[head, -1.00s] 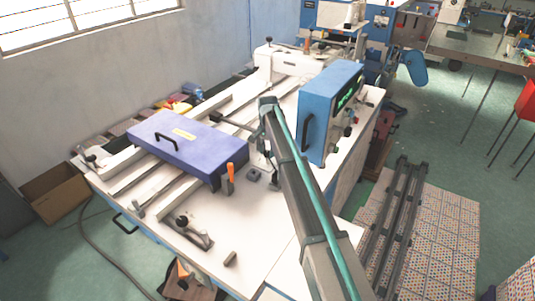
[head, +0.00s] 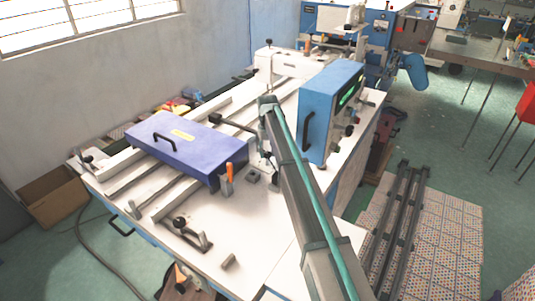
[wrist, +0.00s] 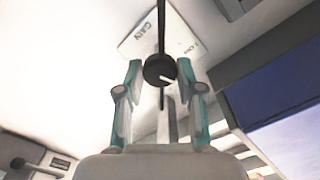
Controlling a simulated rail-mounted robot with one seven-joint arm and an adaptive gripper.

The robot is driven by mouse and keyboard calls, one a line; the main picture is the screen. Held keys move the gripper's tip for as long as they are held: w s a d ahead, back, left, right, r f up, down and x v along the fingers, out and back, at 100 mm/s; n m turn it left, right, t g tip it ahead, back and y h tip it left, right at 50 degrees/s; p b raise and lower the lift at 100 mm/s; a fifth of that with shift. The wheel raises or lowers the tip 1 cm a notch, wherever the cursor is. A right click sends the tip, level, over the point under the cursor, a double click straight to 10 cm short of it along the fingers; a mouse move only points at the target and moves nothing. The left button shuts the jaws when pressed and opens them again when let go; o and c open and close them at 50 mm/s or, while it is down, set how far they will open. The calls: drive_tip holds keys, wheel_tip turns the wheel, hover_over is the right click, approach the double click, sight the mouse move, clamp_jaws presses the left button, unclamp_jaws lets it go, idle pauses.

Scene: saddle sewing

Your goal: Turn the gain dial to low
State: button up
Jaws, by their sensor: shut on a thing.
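The gain dial (wrist: 159,69) is a dark round knob in the wrist view, with a short white mark pointing down in the picture. A white plate (wrist: 150,35) beside it reads GAIN, upside down in this view; its smaller lettering is unclear. My gripper (wrist: 159,77) has its two teal-edged fingers on either side of the dial and is shut on it. In the head view my arm reaches over the white worktop and my gripper (head: 268,160) points down near the worktop's middle.
A purple box with a black handle (head: 175,155) lies left of my arm. A tall blue cabinet (head: 318,125) stands close on the right. An orange-handled clamp (head: 229,172) and a small grey block (head: 253,176) are near my gripper. The worktop's front (head: 235,235) is mostly clear.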

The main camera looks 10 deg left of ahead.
sight(268, 153)
drive_tip(key=n, duration=0.4)
drive_tip(key=shift+n+b, duration=0.3)
drive_tip(key=shift+b, duration=0.05)
drive_tip(key=shift+n, duration=2)
drive_tip(key=o, duration=1.1)
drive_tip(key=shift+o, duration=0.2)
drive_tip(key=shift+r, duration=0.1)
wheel_tip(268, 153, up, 12)
